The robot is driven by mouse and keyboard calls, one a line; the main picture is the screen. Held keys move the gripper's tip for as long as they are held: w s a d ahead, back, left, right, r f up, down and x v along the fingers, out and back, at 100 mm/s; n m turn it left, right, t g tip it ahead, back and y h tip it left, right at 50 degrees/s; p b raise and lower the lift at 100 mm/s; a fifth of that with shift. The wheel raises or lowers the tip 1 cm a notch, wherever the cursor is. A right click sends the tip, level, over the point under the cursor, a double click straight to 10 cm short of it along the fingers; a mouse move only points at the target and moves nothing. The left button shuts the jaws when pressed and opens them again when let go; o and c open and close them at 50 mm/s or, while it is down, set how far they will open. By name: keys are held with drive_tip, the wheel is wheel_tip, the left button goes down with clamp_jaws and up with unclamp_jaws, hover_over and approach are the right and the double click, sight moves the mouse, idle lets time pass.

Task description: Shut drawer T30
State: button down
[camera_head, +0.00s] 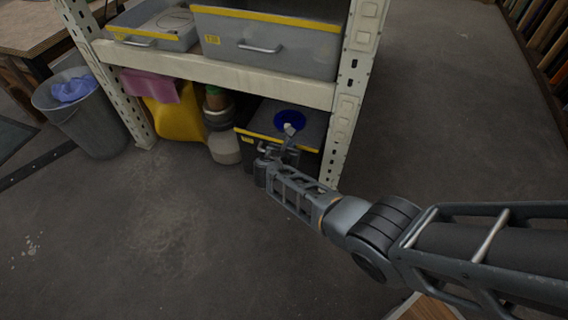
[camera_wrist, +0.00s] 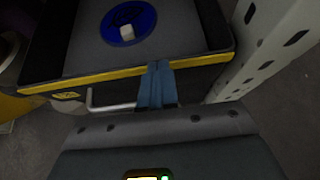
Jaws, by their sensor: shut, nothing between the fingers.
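A dark drawer with a yellow front rim (camera_head: 258,134) sits low under the shelf and is pulled out, its top open to view. Its label is too small to read. In the wrist view, its yellow rim (camera_wrist: 105,76) crosses the picture, with a metal handle (camera_wrist: 108,107) below. A blue round dish (camera_head: 289,119) with a pale block (camera_wrist: 127,31) lies inside. My gripper (camera_head: 286,144) is at the drawer's front. Its shut, empty fingers (camera_wrist: 157,82) overlap the rim, right of the handle; contact cannot be told.
A perforated shelf post (camera_head: 345,110) stands close right of the drawer. A brown-and-grey bottle (camera_head: 222,140) and yellow container (camera_head: 175,120) stand left. Grey drawers (camera_head: 270,48) sit on the shelf above. A bin (camera_head: 88,115) stands far left. The floor in front is clear.

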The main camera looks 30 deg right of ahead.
drive_tip(key=shift+w+d+r+b, duration=0.1)
drive_tip(key=shift+w+d+b, duration=0.2)
drive_tip(key=shift+w+d, duration=0.55)
